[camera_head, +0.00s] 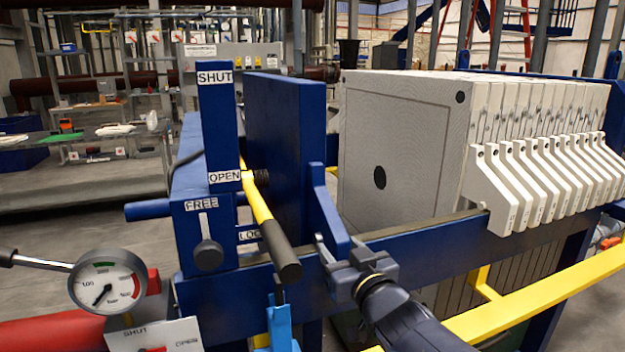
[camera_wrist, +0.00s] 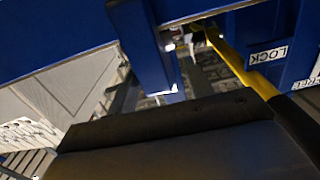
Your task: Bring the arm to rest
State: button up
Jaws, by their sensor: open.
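In the wrist view a wide dark part fills the lower half, and the yellow lever (camera_wrist: 238,62) shows at the upper right beside the LOCK label. The fingertips are not clear there.
A blue press plate (camera_head: 285,120) and a stack of pale filter plates (camera_head: 400,140) stand behind the rail. A pressure gauge (camera_head: 107,282) is at lower left. A yellow rail (camera_head: 530,300) runs at lower right, close to my arm.

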jog(key=x, duration=0.4)
jog(key=shift+s, duration=0.1)
jog(key=shift+d, duration=0.3)
jog(key=shift+a, duration=0.1)
